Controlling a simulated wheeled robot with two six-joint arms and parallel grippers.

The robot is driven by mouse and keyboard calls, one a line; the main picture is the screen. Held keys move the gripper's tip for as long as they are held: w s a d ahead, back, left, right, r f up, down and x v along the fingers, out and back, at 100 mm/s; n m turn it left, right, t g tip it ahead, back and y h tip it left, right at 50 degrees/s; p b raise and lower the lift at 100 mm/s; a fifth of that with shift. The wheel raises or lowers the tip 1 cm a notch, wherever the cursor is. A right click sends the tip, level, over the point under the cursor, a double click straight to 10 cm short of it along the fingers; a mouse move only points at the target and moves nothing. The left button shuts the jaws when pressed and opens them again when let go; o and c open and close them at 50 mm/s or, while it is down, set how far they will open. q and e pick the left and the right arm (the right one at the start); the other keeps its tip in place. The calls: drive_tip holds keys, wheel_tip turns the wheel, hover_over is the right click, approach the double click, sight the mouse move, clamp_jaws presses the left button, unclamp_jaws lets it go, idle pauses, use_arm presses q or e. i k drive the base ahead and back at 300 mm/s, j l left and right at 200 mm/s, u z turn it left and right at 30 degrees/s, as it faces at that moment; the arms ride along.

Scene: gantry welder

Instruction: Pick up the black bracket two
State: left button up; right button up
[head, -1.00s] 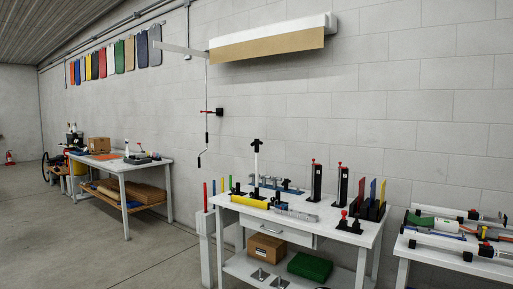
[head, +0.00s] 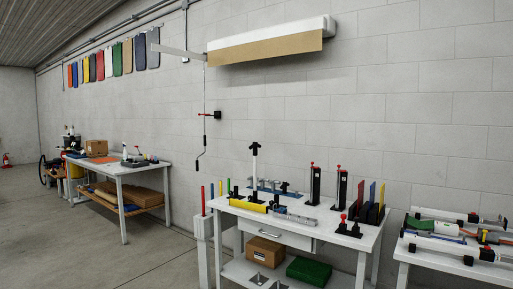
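Two tall black upright brackets with red tops stand on the white workbench, a left one (head: 316,185) and a right one (head: 341,188). Their feet rest on the bench top, right of its middle. I cannot tell which, if either, is black bracket two. A small black piece (head: 217,115) with a red tip also sticks out from the wall. Neither of my grippers is in view.
The white workbench (head: 310,230) also bears a yellow cylinder (head: 249,206), coloured upright plates (head: 372,205) and a low black piece with a red knob (head: 343,225). A cluttered table (head: 404,256) stands close on its right. Floor (head: 70,235) is clear at left.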

sight(255, 145)
drive_tip(key=i+j+z, duration=0.1)
drive_tip(key=i, duration=0.35)
drive_tip(key=i+j, duration=0.1)
drive_tip(key=i, duration=0.35)
drive_tip(key=i+j+z, duration=0.15)
drive_tip(key=i, duration=0.3)
drive_tip(key=i+j, duration=0.1)
drive_tip(key=i, duration=0.35)
drive_tip(key=z, duration=0.05)
